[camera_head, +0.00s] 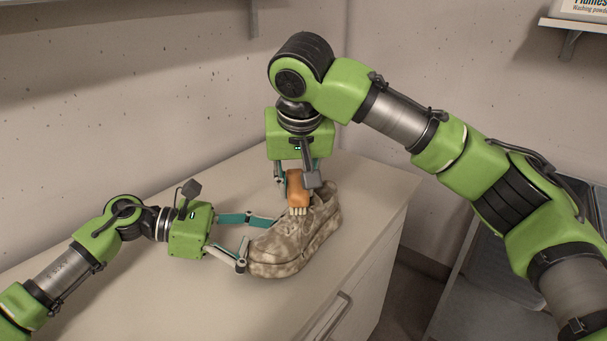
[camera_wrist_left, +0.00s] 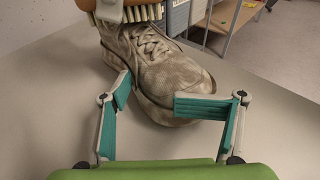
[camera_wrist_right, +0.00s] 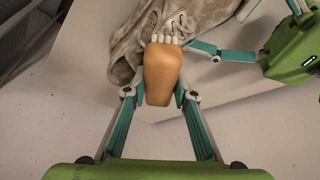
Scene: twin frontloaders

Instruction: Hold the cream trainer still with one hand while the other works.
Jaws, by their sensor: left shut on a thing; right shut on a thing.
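The cream trainer (camera_head: 290,252) stands upright on the counter, its surface mottled with grey-brown dirt. It also shows in the left wrist view (camera_wrist_left: 172,78) and the right wrist view (camera_wrist_right: 124,52). My left gripper (camera_head: 258,243) is shut on its toe end, one finger on each side. My right gripper (camera_head: 298,184) is above the trainer, shut on an orange-brown brush (camera_head: 297,188) with pale bristles. The brush shows closely in the right wrist view (camera_wrist_right: 163,72). Its bristles point down at the laces; whether they touch is unclear.
The pale counter (camera_head: 175,290) is clear around the trainer, with a wall behind. A drawer handle (camera_head: 333,316) is on its front. A shelf with a box (camera_head: 590,8) is at upper right. A grey metal unit (camera_head: 480,295) stands beyond a gap at right.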

